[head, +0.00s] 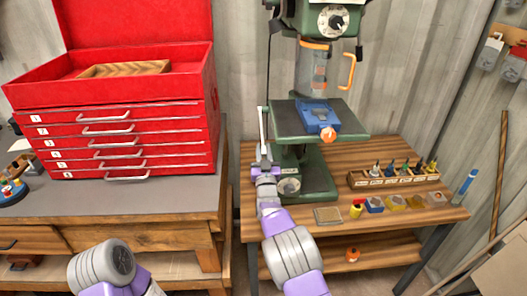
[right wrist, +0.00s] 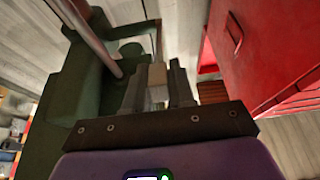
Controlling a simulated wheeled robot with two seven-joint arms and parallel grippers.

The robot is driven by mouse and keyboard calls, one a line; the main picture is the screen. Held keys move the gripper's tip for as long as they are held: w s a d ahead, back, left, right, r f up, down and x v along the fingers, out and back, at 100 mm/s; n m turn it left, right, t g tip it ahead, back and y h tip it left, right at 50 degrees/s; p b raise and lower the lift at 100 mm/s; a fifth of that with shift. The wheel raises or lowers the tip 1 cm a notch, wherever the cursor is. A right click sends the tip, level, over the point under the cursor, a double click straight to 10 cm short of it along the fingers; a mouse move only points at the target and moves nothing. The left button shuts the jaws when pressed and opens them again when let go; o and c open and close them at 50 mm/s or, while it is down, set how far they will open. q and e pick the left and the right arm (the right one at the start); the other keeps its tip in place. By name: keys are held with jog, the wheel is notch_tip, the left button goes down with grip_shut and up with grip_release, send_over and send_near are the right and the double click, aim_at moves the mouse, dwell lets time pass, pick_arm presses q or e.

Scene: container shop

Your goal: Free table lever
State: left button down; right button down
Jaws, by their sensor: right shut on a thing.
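The green drill press (head: 303,175) stands on the wooden bench, with its dark table (head: 288,118) at mid height. My right gripper (head: 263,135) is upright at the left edge of that table, beside the press. In the right wrist view my right gripper (right wrist: 158,85) has its two dark fingers closed on a small pale block-like piece, which seems to be the end of the table lever (right wrist: 157,80). In the head view the lever is hidden by the gripper or too small to tell. My left gripper is not seen; only part of my left arm shows.
A blue vise (head: 317,116) sits on the press table. A rack of bits (head: 393,177) and several small coloured items are on the bench (head: 330,238) to the right. A red tool chest (head: 130,140) stands close on the left; in the right wrist view it is at the right.

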jog(key=r+g+p, duration=0.1)
jog(key=r+p, duration=0.1)
jog(key=r+g+p, duration=0.1)
jog(key=r+p, duration=0.1)
jog(key=s+r+g+p, duration=0.1)
jog(key=r+p, duration=0.1)
jog(key=p, duration=0.1)
jog(key=shift+r+g, duration=0.3)
jog(key=shift+r, duration=0.1)
jog(key=shift+r+g+p, duration=0.25)
jog(key=shift+g+p, duration=0.05)
jog(key=shift+p, duration=0.3)
jog(key=shift+f, duration=0.1)
jog(key=c, duration=1)
grip_release()
jog(key=shift+c, duration=0.2)
